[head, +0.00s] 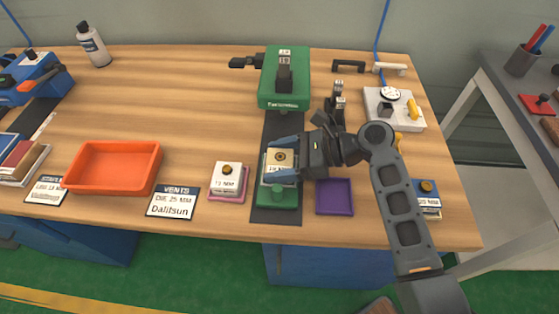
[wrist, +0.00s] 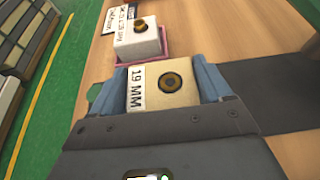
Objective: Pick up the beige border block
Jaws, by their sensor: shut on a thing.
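The beige border block (head: 281,157) has a brass-coloured round fitting on top and a label reading 19 MM. It sits at the green fixture (head: 277,196) on the dark strip in the middle of the bench. My gripper (head: 283,160) comes in from the right and is shut on the block, with one blue finger on each side. In the wrist view the block (wrist: 162,88) lies between the two blue fingers. I cannot tell whether it is clear of the surface beneath it.
A white block (head: 227,177) on a pink tray stands to the left, and an empty purple tray (head: 334,197) to the right. An orange bin (head: 113,167) is further left. A green machine (head: 284,78) stands behind. A gauge plate (head: 394,110) is at the back right.

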